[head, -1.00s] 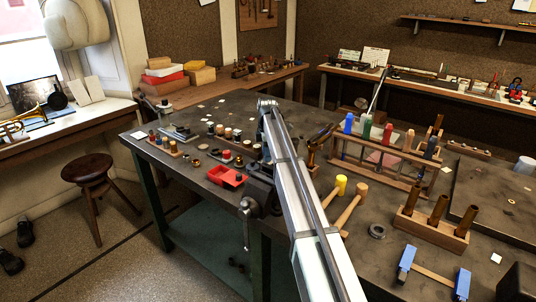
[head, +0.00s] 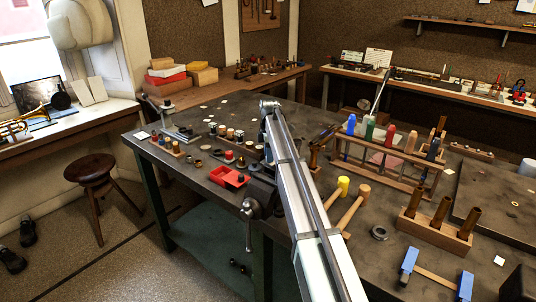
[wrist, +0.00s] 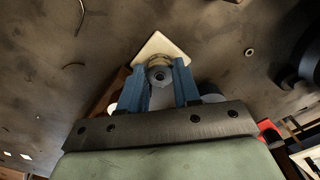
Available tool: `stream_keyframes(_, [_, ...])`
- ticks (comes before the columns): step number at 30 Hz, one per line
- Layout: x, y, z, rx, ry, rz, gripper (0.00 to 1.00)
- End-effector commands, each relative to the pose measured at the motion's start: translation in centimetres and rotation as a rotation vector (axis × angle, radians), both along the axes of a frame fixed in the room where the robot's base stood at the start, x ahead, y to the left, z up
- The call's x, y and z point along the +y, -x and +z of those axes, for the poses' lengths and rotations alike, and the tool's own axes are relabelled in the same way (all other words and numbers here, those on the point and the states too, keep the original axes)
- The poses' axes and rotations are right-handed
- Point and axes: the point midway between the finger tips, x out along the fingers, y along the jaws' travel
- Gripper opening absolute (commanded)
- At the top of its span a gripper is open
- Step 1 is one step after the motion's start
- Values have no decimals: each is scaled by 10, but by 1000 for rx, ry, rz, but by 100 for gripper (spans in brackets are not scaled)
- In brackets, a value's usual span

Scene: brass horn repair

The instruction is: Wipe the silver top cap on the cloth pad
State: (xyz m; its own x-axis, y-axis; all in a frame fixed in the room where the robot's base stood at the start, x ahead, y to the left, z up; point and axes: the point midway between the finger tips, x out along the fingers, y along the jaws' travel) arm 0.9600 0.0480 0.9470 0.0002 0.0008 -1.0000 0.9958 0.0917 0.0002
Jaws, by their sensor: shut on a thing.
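My gripper (wrist: 160,80) shows in the wrist view, its two blue fingers shut on a round silver cap (wrist: 160,76). The cap has a darker, hollow-looking middle and sits between the fingertips. A pale, square pad (wrist: 162,44), seemingly the cloth pad, lies on the dark bench top just past the fingertips, and the cap overlaps its near edge in the picture. I cannot tell whether the cap touches the pad. In the head view my gripper and the cap are hidden behind my arm.
The dark workbench (head: 215,118) holds a red tray (head: 230,177), small parts and mallets (head: 352,210) near my arm. A rack of coloured-handled tools (head: 385,165) and a wooden block with brass tubes (head: 435,232) stand to the right. A vise (head: 250,208) sits at the front edge.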

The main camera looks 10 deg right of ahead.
Motion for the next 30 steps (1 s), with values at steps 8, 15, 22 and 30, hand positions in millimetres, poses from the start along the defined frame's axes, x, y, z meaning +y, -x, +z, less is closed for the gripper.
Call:
stream_keyframes(8, [0, 0, 11, 0, 1, -1, 0])
stream_keyframes(15, [0, 0, 23, -1, 1, -1, 0])
stream_keyframes(22, [-1, 0, 34, 0, 1, -1, 0])
stream_keyframes(30, [0, 0, 47, 0, 1, -1, 0])
